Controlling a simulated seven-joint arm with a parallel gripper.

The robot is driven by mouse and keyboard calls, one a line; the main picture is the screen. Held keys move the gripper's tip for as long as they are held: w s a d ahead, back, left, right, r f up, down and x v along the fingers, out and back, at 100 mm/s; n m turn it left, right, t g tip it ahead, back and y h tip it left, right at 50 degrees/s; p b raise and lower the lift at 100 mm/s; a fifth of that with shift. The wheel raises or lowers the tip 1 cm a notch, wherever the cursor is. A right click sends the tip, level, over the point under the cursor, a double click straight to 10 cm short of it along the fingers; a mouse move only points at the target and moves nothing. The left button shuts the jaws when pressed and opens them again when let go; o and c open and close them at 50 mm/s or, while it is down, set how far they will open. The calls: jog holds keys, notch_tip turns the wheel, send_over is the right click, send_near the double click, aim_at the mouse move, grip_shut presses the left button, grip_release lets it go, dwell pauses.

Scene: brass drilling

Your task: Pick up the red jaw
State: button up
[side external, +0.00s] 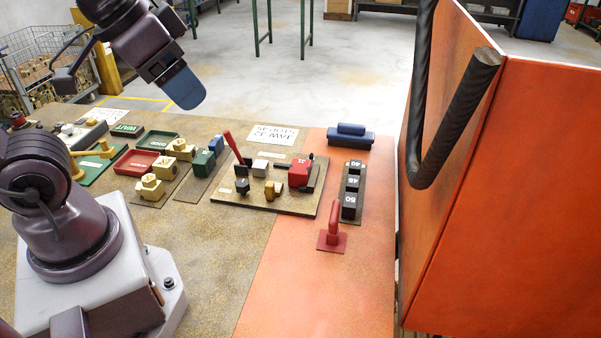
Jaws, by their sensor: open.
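The red jaw (299,173), a small red block with a pale number that looks like 32, sits at the right part of a brown fixture board (265,205) on the bench. A dark rod or handle shows beside it. My gripper (183,90) is at the upper left, high above the bench and well apart from the jaw. It is open, with a blue finger pad facing the camera; the other finger is mostly hidden. Nothing shows in it.
The board also holds a red lever (237,149) and small metal and brass blocks. A rack of black numbered blocks (350,191) and a red-handled tool (332,235) stand to its right. Trays lie left. An orange panel (510,200) with a black bar rises at right.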

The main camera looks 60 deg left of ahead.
jog(key=o, duration=0.4)
jog(key=m+g, duration=0.6)
jog(key=m, duration=0.3)
send_over(300, 166)
notch_tip(300, 166, down, 20)
notch_tip(300, 166, down, 13)
jog(key=shift+r, duration=0.2)
